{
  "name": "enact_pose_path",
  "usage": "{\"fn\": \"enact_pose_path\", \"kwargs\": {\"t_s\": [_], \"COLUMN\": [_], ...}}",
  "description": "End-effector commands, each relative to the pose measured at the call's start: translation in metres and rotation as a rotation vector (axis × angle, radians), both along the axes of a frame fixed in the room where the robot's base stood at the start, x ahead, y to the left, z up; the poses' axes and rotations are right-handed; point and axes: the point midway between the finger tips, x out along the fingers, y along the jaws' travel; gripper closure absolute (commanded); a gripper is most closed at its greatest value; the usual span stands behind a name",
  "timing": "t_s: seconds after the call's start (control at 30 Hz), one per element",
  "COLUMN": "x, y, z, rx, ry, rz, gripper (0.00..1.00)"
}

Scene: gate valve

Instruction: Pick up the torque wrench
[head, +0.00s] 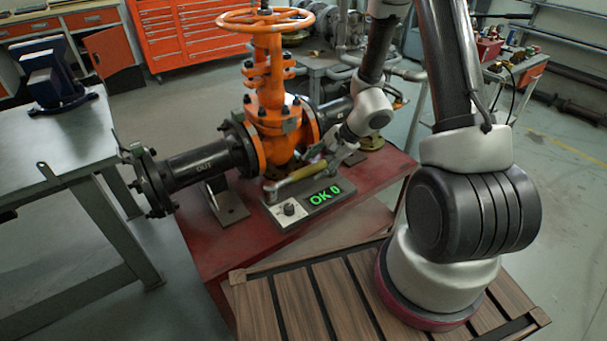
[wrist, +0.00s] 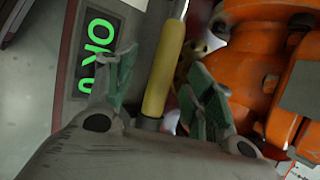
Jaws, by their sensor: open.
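The torque wrench has a yellow handle (wrist: 165,70) and a metal shaft. In the wrist view the handle lies between the two green-padded fingers of my open gripper (wrist: 163,85), with gaps visible on both sides. In the head view the wrench (head: 303,172) lies beside the orange valve, just behind the display box. My gripper (head: 322,158) is at its right end there, small and partly hidden by the valve and my wrist. I cannot tell how far the fingers reach down around the handle.
The orange gate valve (head: 268,120) with its handwheel stands close to my gripper, and its body (wrist: 255,60) fills the right of the wrist view. The display box (head: 305,205) reads "OK 0" in green. The red bench (head: 215,250) carries them. A grey table (head: 60,150) stands left.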

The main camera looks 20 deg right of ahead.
Motion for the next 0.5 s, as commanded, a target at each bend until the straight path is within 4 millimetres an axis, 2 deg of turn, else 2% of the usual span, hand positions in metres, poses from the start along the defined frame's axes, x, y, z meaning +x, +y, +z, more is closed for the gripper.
{"fn": "enact_pose_path", "kwargs": {"t_s": [0.3,0.5], "x": [0.016,0.021], "y": [0.029,0.036], "z": [-0.034,-0.046], "rx": [0.0,0.001], "ry": [0.004,0.001], "rz": [0.004,0.0], "gripper": [0.47,0.47]}}
